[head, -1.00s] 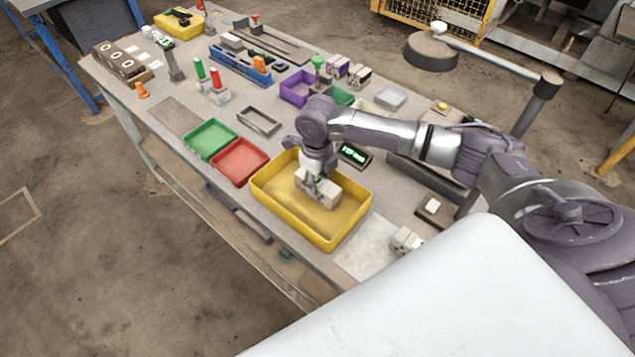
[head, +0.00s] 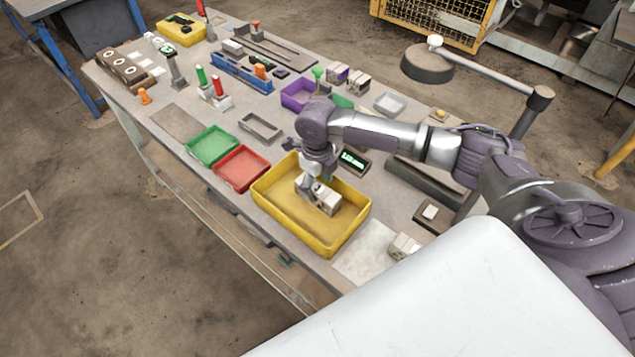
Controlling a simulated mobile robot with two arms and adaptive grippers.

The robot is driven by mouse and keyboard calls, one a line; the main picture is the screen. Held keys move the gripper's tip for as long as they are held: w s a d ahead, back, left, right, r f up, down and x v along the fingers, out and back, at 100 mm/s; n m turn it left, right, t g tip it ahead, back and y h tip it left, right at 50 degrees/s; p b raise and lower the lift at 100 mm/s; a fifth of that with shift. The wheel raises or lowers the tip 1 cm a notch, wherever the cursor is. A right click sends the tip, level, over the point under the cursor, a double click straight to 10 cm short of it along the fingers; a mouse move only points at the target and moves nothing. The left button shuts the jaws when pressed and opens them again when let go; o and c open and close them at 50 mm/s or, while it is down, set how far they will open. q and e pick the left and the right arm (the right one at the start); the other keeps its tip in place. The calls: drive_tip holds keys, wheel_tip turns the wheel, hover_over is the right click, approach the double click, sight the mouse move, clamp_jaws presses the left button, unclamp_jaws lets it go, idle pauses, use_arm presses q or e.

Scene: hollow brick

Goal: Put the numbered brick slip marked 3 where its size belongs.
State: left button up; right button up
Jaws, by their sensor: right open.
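My right gripper (head: 304,183) is open, low inside the yellow tray (head: 262,208), at the left end of a pale block (head: 324,200) with dark marks on its side. I cannot tell whether the gripper touches the block. No number 3 can be read on it or on any other piece. A brown hollow brick (head: 122,66) with round openings lies at the far left of the bench, with small pale pieces (head: 158,71) beside it. My left gripper is not in view.
Green (head: 212,160) and red (head: 263,161) trays stand left of the yellow one. A small display (head: 354,161) is behind it. A purple bin (head: 289,103) and a blue rack (head: 243,80) stand farther back. Another pale block (head: 403,246) lies near the front right.

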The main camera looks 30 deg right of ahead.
sight(317, 188)
wheel_tip(317, 188, up, 10)
drive_tip(key=p, duration=0.8)
drive_tip(key=shift+f, duration=0.1)
